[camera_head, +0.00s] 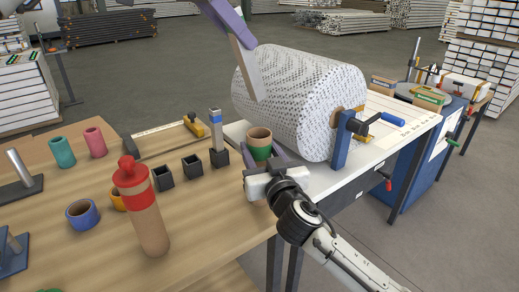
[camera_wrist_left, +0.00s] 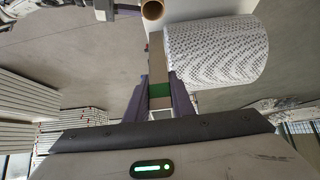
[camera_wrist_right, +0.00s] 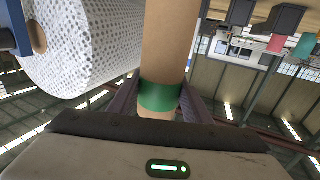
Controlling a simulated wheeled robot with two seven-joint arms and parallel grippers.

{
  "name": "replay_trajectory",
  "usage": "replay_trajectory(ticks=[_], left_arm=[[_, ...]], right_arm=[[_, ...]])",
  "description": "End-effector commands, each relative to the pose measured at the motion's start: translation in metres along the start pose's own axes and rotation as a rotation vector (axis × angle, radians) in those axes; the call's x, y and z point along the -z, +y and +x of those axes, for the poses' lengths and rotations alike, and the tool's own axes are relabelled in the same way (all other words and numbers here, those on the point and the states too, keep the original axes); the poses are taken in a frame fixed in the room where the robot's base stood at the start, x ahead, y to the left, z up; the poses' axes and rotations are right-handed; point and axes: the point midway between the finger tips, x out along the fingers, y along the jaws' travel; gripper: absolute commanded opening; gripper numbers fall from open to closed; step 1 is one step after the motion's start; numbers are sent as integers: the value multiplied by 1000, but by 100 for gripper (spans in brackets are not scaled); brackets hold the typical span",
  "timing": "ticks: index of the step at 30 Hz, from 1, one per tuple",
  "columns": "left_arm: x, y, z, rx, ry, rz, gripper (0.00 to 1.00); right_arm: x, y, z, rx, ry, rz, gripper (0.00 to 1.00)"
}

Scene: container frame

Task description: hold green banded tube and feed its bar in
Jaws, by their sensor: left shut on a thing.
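The green banded tube (camera_head: 259,148), tan with an open top, stands upright in my right gripper (camera_head: 262,160) at the table's right edge. In the right wrist view its green band (camera_wrist_right: 160,95) lies between the fingers. My left gripper (camera_head: 226,20) is shut on a tan bar (camera_head: 246,70), which slants downward above the tube. The bar also shows in the left wrist view (camera_wrist_left: 157,66), with green (camera_wrist_left: 159,91) between the fingers. The bar's lower end appears above the tube's mouth (camera_wrist_left: 152,10) and apart from it. The tube's inside bottom is hidden.
A large patterned white roll (camera_head: 300,95) lies close behind the tube and bar, with a blue crank stand (camera_head: 340,140).

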Motion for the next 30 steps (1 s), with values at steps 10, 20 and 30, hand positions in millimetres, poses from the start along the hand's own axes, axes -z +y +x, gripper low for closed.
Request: replay_trajectory(ticks=[10,20,30], left_arm=[[0,0,0,0,1,0,0],[0,0,0,0,1,0,0],[0,0,0,0,1,0,0]], right_arm=[[0,0,0,0,-1,0,66],[-2,0,-12,0,-2,1,66],[-2,0,-77,1,-3,3,66]])
